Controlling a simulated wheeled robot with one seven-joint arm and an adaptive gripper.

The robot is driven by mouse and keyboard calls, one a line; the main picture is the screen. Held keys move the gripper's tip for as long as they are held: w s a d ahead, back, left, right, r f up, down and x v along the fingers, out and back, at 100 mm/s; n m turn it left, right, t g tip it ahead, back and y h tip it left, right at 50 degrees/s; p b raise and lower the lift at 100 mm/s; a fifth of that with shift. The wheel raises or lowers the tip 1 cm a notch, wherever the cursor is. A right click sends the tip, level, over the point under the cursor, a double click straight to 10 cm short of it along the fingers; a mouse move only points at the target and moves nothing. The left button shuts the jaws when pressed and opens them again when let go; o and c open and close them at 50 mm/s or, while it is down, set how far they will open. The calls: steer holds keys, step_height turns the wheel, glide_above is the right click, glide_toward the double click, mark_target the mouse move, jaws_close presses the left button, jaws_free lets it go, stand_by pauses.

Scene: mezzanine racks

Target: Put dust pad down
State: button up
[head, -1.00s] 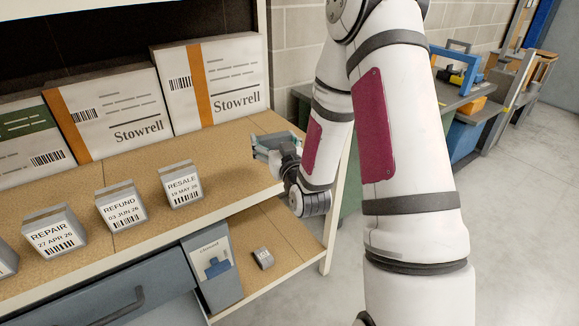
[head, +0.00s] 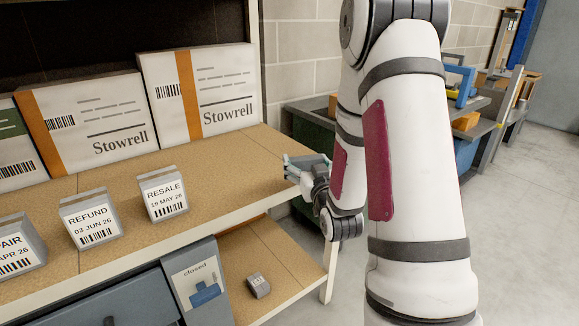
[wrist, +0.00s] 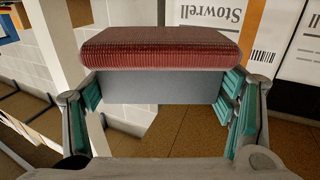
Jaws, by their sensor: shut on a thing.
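The dust pad, a grey block with a ribbed dark red face (wrist: 160,48), is between the fingers of my gripper (wrist: 160,92) in the wrist view. The gripper is shut on its grey body, with teal finger pads at both sides. In the head view my gripper (head: 308,172) is over the right end of the tan shelf board (head: 240,172), near the rack's right post. The pad itself cannot be made out there. Whether it touches the board cannot be told.
White Stowrell boxes (head: 205,85) stand along the back of the shelf. Grey label blocks, including RESALE (head: 163,193) and REFUND (head: 90,220), stand near its front edge. A small grey item (head: 258,285) lies on the lower shelf. The board's right part is clear.

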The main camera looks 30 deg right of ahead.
steer(key=x, duration=0.8)
steer(key=a+f+b+x, duration=0.1)
steer(key=x, duration=0.3)
steer(key=shift+w, duration=0.25)
steer(key=shift+w+f, duration=0.1)
steer(key=shift+f+b, duration=0.4)
steer(key=shift+f, duration=1.3)
steer(key=shift+f, duration=0.15)
steer(key=o, duration=1.2)
steer(key=shift+o, duration=0.2)
